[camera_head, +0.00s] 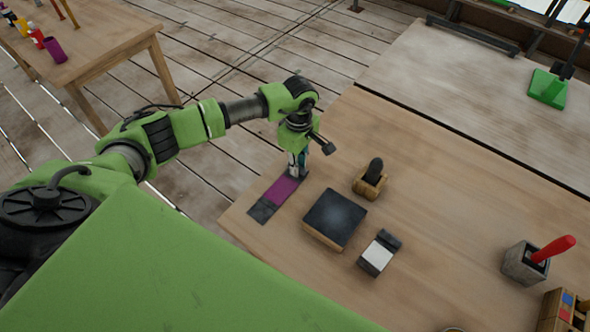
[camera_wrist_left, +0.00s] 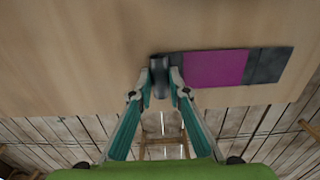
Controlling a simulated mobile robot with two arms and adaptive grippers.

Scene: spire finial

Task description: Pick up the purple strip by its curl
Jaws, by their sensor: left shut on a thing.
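The purple strip (camera_head: 280,191) lies near the left edge of the wooden table (camera_head: 445,215). It has a purple middle and dark grey ends. In the left wrist view the strip (camera_wrist_left: 215,68) runs to the right from the fingers, and its dark curl (camera_wrist_left: 160,76) stands between the fingertips. My left gripper (camera_head: 299,170) is at the strip's far end in the head view. In the wrist view its two teal fingers (camera_wrist_left: 160,88) are shut on the curl. The strip appears to lie on the table. My right gripper is not in view.
A dark-topped square block (camera_head: 334,217), a wooden holder with a black knob (camera_head: 370,179) and a small block with a white pad (camera_head: 378,254) stand close to the right. A grey pot (camera_head: 524,264) with a red handle stands farther right. The table's middle is clear.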

